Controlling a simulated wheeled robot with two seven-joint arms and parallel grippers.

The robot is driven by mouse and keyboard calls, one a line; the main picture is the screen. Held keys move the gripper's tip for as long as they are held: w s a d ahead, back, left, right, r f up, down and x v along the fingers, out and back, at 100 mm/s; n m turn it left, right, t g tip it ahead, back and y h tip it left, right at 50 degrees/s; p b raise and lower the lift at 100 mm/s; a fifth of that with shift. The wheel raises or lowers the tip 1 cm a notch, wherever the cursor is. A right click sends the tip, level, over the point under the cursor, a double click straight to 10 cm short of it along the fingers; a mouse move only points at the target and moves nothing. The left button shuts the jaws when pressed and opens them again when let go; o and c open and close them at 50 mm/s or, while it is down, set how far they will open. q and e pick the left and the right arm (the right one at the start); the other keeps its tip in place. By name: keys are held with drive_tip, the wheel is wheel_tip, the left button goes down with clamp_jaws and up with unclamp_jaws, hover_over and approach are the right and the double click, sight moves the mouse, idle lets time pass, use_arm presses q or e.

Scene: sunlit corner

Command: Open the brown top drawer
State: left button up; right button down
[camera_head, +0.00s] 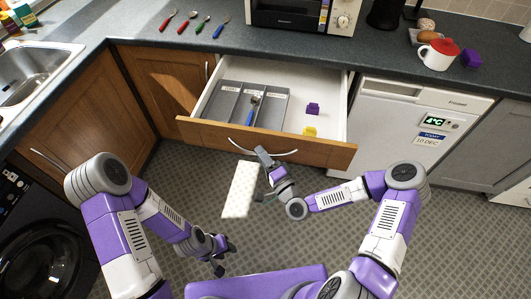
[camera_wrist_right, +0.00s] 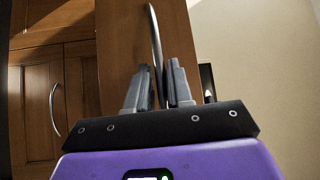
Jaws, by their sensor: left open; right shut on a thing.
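The brown top drawer (camera_head: 310,147) stands pulled out from under the counter, with its white inside showing. Its curved metal handle (camera_head: 285,153) runs along the wooden front and also shows in the wrist view (camera_wrist_right: 154,30). My right gripper (camera_head: 262,152) is at the handle, shut on it; in the wrist view its two fingers (camera_wrist_right: 161,78) stand on either side of the bar. My left gripper (camera_head: 224,258) is open and empty, low over the floor and apart from the drawer.
The drawer holds a grey cutlery tray (camera_head: 271,122) with a blue-handled utensil, a purple block (camera_head: 313,109) and a yellow block (camera_head: 310,131). A pale spotted oblong (camera_head: 240,190) is beside my right wrist. A white dishwasher (camera_head: 410,130) is right of the drawer.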

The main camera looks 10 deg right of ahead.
drive_tip(key=shift+s, duration=0.2)
drive_tip(key=c, duration=1.1)
unclamp_jaws()
drive_tip(key=shift+s, duration=0.1)
drive_tip(key=v, duration=0.7)
drive_tip(key=shift+p, duration=0.4)
drive_tip(key=shift+s, duration=0.15)
